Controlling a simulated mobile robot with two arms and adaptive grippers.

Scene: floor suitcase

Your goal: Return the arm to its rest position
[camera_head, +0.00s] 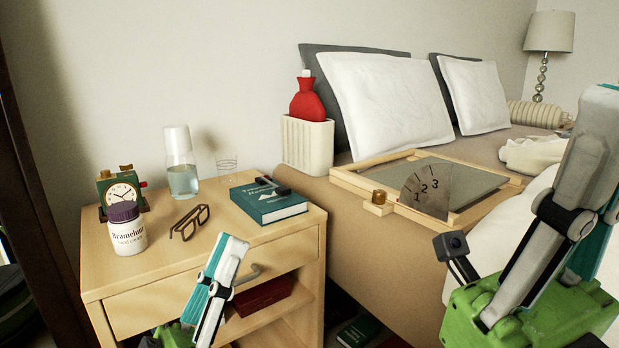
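My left gripper (229,248) rises from the bottom edge, in front of the wooden nightstand (110,282). Its white and teal fingers overlap in the picture, so their opening is unclear. Nothing shows held at their tips. The drawer's grey handle (254,272) appears just right of the fingers; I cannot tell whether they touch. My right gripper (602,98) is large and close at the right edge, with its green body low and fingers pointing up. It is partly cut off by the frame, and its opening is unclear.
A framed tray (365,180) lies on the bed.

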